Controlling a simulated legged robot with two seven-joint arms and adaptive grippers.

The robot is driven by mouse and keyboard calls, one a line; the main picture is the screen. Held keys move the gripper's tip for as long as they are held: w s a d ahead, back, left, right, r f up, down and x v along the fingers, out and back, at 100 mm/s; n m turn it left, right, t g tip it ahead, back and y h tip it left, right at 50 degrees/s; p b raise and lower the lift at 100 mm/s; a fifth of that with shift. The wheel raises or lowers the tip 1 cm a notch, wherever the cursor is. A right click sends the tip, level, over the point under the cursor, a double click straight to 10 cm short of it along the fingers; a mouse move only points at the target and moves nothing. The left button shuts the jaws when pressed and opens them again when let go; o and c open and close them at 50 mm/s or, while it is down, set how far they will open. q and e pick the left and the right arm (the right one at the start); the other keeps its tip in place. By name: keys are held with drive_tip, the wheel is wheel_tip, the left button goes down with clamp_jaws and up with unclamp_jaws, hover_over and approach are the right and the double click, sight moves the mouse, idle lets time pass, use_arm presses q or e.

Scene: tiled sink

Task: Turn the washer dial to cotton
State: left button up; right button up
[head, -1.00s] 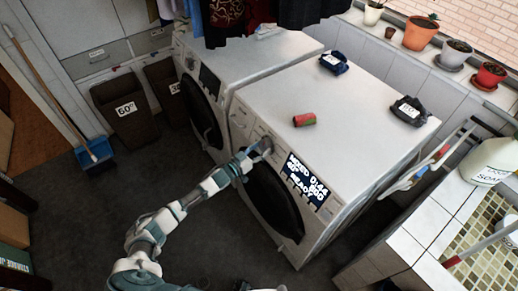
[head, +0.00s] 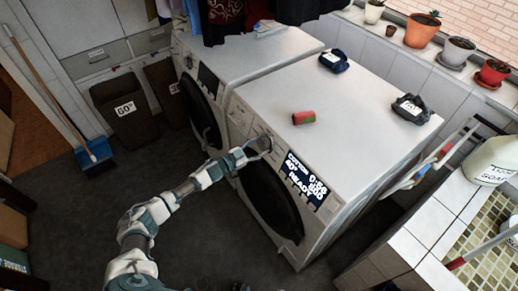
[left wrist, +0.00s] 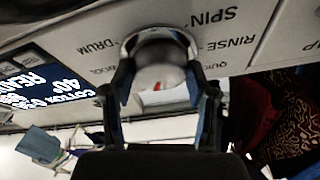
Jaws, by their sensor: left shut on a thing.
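The nearer white washer (head: 350,110) has a round dial on its front panel; the dial (left wrist: 160,60) shows pale grey in the left wrist view, with a small red mark on it. My left gripper (head: 258,147) is shut on this dial, one finger on each side; its fingers also show in the left wrist view (left wrist: 163,85). Printed words such as SPIN, RINSE and DRUM surround the dial. The washer's display (head: 300,180) shows COTTON, 40° and READY; it also appears in the left wrist view (left wrist: 45,80). My right gripper is out of view.
A second white machine (head: 245,50) stands beyond. A sink counter (head: 415,235) is at the right. Dark floor (head: 90,210) is open at the left.

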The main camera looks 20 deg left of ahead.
use_arm(q)
drive_tip(key=shift+w+a+m+g+h+b, duration=0.1)
drive_tip(key=shift+m+g+h+b, duration=0.15)
drive_tip(key=shift+m, duration=0.75)
drive_tip(key=shift+w+a+m+g+h+b, duration=0.1)
drive_tip(key=shift+m+g+h, duration=0.25)
drive_tip(key=shift+m, duration=0.65)
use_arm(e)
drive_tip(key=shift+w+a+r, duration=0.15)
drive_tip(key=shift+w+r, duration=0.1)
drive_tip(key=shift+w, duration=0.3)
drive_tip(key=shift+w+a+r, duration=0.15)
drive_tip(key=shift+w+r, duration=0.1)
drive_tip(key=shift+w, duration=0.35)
use_arm(q)
drive_tip(key=o, duration=1.2)
drive_tip(key=shift+d, duration=0.1)
drive_tip(key=shift+c, duration=0.2)
drive_tip(key=v, duration=1.2)
drive_tip(key=shift+w, duration=0.1)
